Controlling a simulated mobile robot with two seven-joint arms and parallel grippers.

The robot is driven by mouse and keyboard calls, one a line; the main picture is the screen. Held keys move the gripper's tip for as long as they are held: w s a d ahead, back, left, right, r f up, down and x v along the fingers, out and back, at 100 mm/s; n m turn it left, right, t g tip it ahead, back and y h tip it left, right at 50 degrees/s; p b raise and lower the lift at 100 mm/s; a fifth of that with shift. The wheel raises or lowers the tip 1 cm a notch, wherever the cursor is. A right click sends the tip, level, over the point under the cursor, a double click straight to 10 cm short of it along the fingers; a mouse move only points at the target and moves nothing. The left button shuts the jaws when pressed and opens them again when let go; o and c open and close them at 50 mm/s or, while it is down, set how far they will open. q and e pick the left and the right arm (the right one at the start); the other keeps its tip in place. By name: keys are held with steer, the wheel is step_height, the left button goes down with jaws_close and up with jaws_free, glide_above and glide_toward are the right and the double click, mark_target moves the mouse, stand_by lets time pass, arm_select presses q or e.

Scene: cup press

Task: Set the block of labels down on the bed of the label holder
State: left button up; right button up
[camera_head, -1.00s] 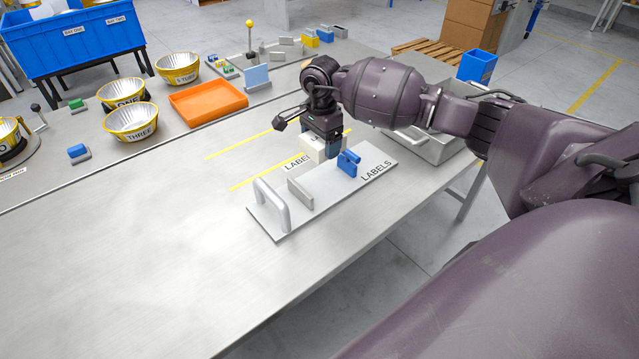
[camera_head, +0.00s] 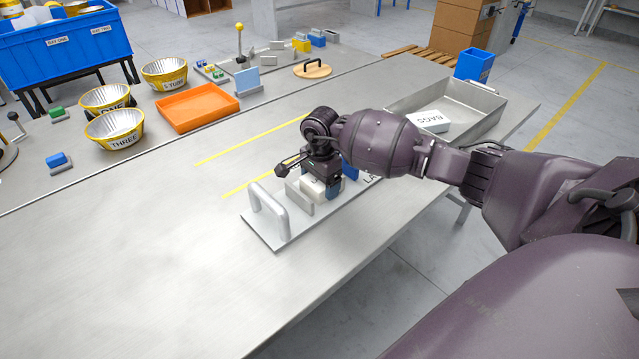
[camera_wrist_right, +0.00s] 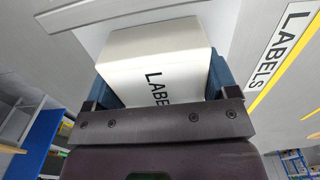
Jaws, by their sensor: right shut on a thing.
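My right gripper (camera_head: 334,188) is shut on the block of labels (camera_head: 313,190), a cream block. In the right wrist view the block (camera_wrist_right: 155,55) sits between the blue fingers, with part of its black lettering showing. The block is over the bed between the stop and the blue part, low and close to the stop. I cannot tell whether it touches the bed. My left gripper is not in view.
A metal tray (camera_head: 480,98) holding a white BAGS block (camera_head: 429,121) stands right of my forearm. An orange tray (camera_head: 197,107) and foil-lined bowls (camera_head: 115,129) stand at the far left. Yellow lines (camera_head: 232,147) mark the table behind the holder. The front left table is clear.

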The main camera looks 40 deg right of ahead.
steer(key=shift+r, duration=0.2)
steer(key=shift+f, duration=0.2)
steer(key=o, duration=1)
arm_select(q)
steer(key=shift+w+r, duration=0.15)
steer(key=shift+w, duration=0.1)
arm_select(e)
steer(key=shift+r, duration=0.3)
step_height(320, 180, up, 11)
steer(key=shift+f+p, duration=0.2)
steer(key=shift+p, duration=0.4)
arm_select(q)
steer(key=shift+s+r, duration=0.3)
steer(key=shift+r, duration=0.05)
arm_select(e)
steer(key=shift+r, duration=0.55)
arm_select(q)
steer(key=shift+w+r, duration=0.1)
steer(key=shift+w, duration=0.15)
